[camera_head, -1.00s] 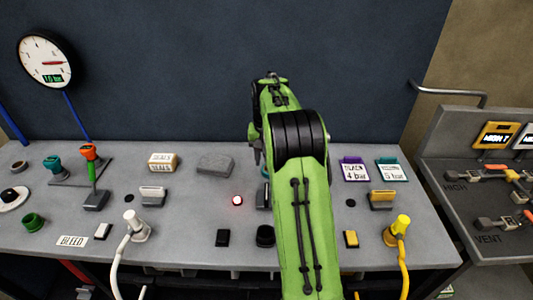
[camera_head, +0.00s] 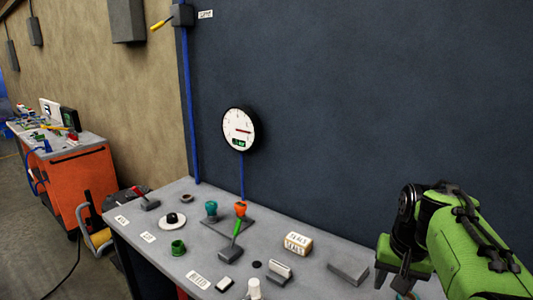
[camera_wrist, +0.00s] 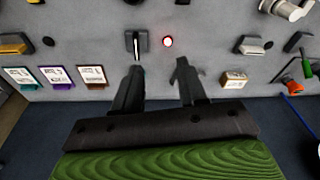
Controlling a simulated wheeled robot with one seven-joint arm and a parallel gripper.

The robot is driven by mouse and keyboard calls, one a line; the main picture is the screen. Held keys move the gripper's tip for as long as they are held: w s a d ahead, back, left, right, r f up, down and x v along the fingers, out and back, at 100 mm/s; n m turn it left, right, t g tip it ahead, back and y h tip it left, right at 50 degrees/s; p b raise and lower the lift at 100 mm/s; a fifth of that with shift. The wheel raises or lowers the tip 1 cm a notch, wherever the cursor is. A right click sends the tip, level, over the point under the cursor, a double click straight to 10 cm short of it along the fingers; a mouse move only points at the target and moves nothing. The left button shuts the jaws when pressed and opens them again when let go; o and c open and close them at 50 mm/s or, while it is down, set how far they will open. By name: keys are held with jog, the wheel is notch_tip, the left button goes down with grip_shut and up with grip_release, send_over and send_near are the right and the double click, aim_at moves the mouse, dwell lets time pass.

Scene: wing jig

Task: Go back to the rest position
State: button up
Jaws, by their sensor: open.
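My gripper (camera_wrist: 158,75) shows in the wrist view with its two black fingers apart and nothing between them. It hangs over the grey bench top (camera_wrist: 210,60), and a small lit red lamp (camera_wrist: 168,42) and a dark lever switch (camera_wrist: 136,44) lie just beyond the fingertips. In the head view my green arm is at the lower right. The gripper's tips there are mostly cut off or hidden by the arm, near a grey block (camera_head: 348,270).
A round gauge (camera_head: 239,129) hangs on the dark wall.

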jog(key=s+a+n+t, duration=0.1)
jog(key=s+a, duration=0.2)
jog(key=s, duration=0.3)
jog(key=s+a+f+n+t, duration=0.1)
jog(key=s+a+n, duration=0.1)
jog(key=s+a, duration=0.2)
jog(key=s+a+n+t, duration=0.1)
jog(key=s+a, duration=0.2)
jog(key=s, duration=0.7)
jog(key=shift+a+f+n+t, duration=0.15)
jog(key=shift+a+n+t, duration=0.15)
jog(key=shift+a, duration=0.1)
